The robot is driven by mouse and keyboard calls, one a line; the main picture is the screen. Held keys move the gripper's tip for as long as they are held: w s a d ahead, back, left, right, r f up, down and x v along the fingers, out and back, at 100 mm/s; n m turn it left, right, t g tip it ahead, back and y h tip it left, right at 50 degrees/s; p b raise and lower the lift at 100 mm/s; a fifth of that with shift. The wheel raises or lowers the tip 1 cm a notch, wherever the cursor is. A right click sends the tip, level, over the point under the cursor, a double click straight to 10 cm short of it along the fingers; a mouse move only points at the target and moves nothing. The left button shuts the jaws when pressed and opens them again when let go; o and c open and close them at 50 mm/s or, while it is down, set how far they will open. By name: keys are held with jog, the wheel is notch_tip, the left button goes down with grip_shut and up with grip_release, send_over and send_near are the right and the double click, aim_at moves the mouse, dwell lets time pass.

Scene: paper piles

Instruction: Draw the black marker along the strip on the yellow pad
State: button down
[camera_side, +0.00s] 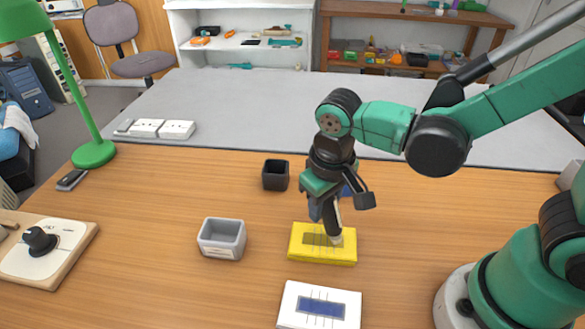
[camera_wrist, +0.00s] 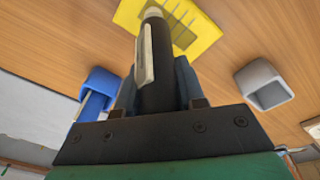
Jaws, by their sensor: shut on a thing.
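My gripper (camera_side: 326,207) is shut on the black marker (camera_side: 333,222) and holds it nearly upright, slightly tilted, with its pale end down. The marker also shows in the wrist view (camera_wrist: 157,75), between the fingers. The yellow pad (camera_side: 342,257) lies on the table beneath it, and its edge shows in the wrist view (camera_wrist: 207,37). The darker strip (camera_side: 316,239) with thin cross lines runs along the pad. The marker's lower end is at the strip's right end; I cannot tell whether it touches. The marker hides part of the strip in the wrist view.
A white pad (camera_side: 291,305) with a blue strip lies in front. A grey cup (camera_side: 222,250) stands left of the yellow pad, and a black cup (camera_side: 275,181) behind. A blue cup (camera_wrist: 96,84) stands behind my gripper. A knob board (camera_side: 70,245) is far left.

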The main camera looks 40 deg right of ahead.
jog(key=shift+s+d, duration=0.4)
jog(key=shift+w+a, duration=0.85)
jog(key=shift+s+d, duration=0.85)
jog(key=shift+s, duration=0.05)
jog(key=shift+w+a, duration=0.85)
jog(key=shift+w, duration=0.05)
jog(key=shift+s+d, duration=0.85)
jog(key=shift+w+a, duration=0.4)
jog(key=shift+a, duration=0.05)
